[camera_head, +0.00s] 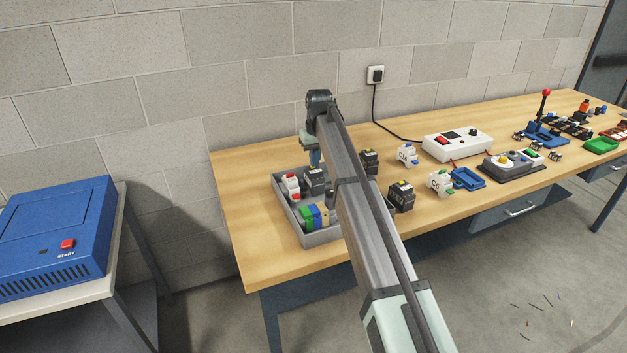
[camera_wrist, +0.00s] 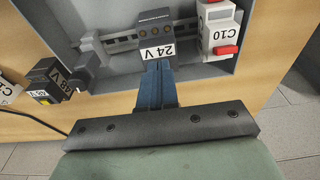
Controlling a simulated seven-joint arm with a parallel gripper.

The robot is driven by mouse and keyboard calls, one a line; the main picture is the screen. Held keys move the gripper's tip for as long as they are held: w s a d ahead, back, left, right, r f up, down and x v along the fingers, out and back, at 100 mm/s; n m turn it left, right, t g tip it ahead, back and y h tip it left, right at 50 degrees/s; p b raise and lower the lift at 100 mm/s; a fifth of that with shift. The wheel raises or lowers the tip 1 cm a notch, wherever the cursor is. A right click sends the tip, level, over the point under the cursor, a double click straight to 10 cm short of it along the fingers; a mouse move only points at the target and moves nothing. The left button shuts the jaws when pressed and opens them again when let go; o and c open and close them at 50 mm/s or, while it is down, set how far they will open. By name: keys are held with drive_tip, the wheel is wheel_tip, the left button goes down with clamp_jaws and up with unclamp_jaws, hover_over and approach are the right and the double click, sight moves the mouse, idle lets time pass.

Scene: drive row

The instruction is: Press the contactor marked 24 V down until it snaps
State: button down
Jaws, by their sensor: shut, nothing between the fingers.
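The contactor marked 24 V (camera_wrist: 154,32) is a dark grey block with a white label. It sits at a metal rail (camera_wrist: 118,44) inside a grey box (camera_head: 322,237); the wrist view does not show whether it is fully seated. In the head view the contactor (camera_head: 316,183) is partly hidden by my arm. My gripper (camera_wrist: 157,68) has its blue fingers shut with nothing between them, and their tips are at the contactor's label edge. In the head view my gripper (camera_head: 316,161) is right over the contactor. I cannot tell whether the tips touch it.
A white C10 breaker with red parts (camera_wrist: 216,30) stands close beside the contactor, and colored blocks (camera_head: 314,215) are in the box front. A 48 V block (camera_wrist: 50,78) lies outside the box. More parts and a white control box (camera_head: 457,143) stand to the right.

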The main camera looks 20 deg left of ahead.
sight(315, 170)
drive_tip(key=shift+f, duration=0.75)
idle(0.3)
drive_tip(key=shift+r, duration=0.1)
wheel_tip(315, 170, up, 8)
idle(1.3)
idle(0.3)
